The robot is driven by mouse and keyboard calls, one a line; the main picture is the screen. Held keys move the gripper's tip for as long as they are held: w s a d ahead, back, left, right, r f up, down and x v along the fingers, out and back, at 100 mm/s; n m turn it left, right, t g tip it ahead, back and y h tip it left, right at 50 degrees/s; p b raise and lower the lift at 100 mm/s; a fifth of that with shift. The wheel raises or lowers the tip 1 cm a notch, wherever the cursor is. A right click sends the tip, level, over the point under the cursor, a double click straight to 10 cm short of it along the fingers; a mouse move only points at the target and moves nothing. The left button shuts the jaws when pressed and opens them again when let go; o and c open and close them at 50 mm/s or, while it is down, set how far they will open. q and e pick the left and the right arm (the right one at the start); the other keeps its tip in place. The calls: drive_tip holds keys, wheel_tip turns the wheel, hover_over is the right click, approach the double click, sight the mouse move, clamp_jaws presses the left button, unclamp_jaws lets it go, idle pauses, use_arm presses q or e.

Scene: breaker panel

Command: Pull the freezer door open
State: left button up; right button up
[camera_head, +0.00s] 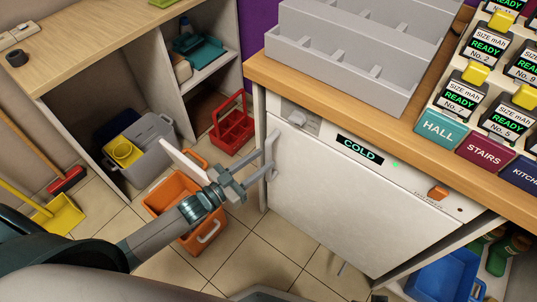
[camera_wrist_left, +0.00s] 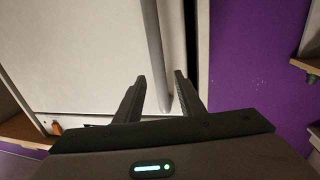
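The white freezer door (camera_head: 345,205) sits under the wooden counter, below a strip with a lit COLD display (camera_head: 360,149). It looks shut in the head view. Its upright pale handle (camera_head: 275,154) is at the door's left edge. My left gripper (camera_head: 267,161) reaches this handle from the left. In the left wrist view, the handle (camera_wrist_left: 157,55) runs down between the two dark fingers (camera_wrist_left: 160,80). The fingers are apart, with a small gap visible on each side of the bar. My right gripper is not in view.
An orange bin (camera_head: 170,195) with a white lid stands on the floor beneath my left arm. A red caddy (camera_head: 232,125) stands left of the freezer. Grey trays (camera_head: 365,65) and battery chargers (camera_head: 462,93) are on the counter. Tiled floor (camera_head: 262,262) before the door is clear.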

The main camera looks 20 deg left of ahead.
sight(266, 158)
use_arm(q)
drive_tip(key=shift+x, duration=1.9)
clamp_jaws()
